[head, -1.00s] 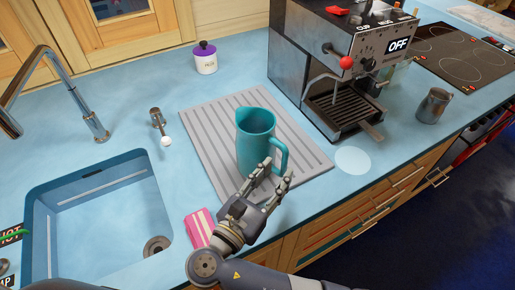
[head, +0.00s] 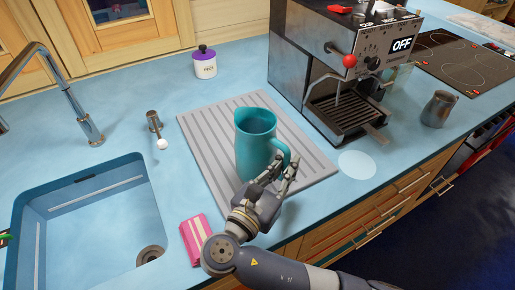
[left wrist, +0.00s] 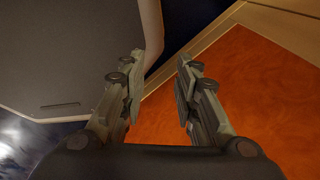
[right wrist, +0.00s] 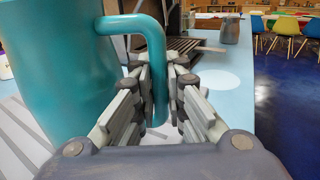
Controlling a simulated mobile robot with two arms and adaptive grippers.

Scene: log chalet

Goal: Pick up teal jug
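The teal jug (head: 256,145) stands upright on the grey ribbed drain mat (head: 208,152), with its handle toward the front right. My right gripper (head: 277,170) is at the handle. In the right wrist view the jug's body (right wrist: 55,75) fills the left side, and its handle (right wrist: 157,60) runs down between the fingers of my right gripper (right wrist: 160,90). The fingers are close on both sides of the handle and look shut on it. My left gripper (left wrist: 157,85) is open and empty, away from the counter, and shows only in the left wrist view.
A coffee machine (head: 300,60) stands right behind the mat. A metal pitcher (head: 438,108) is farther right. A pink-striped sponge (head: 195,240) lies in front left of the mat, near the sink (head: 80,190). A jar with a purple lid (head: 204,66) stands at the back.

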